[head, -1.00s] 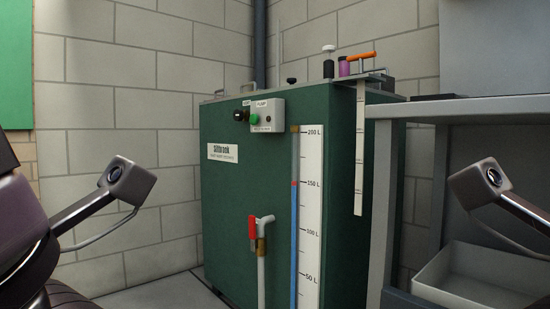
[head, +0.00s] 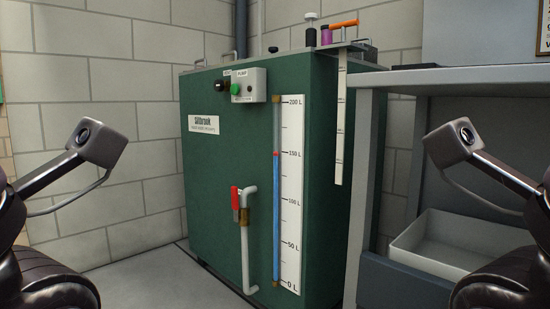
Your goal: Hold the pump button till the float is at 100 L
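The green tank (head: 215,165) stands against the wall in the head view. A grey control box (head: 256,84) marked PUMP is on its upper front, with a green button (head: 236,89) and a dark knob (head: 222,86) to its left. The sight tube (head: 276,210) runs beside a white scale (head: 291,200) marked 0 to 200 L. The red float (head: 276,154) is at about the 150 L mark, with blue below it. My two arms show at the left and right edges, well apart from the tank. Their gripper fingers are not visible.
A red-handled valve (head: 236,199) on a pipe projects from the tank's front. A grey bench (head: 455,80) with a pale tray (head: 425,265) below stands close on the right. Bottles and an orange-handled dipstick (head: 343,24) are on the tank top. Floor at the left is clear.

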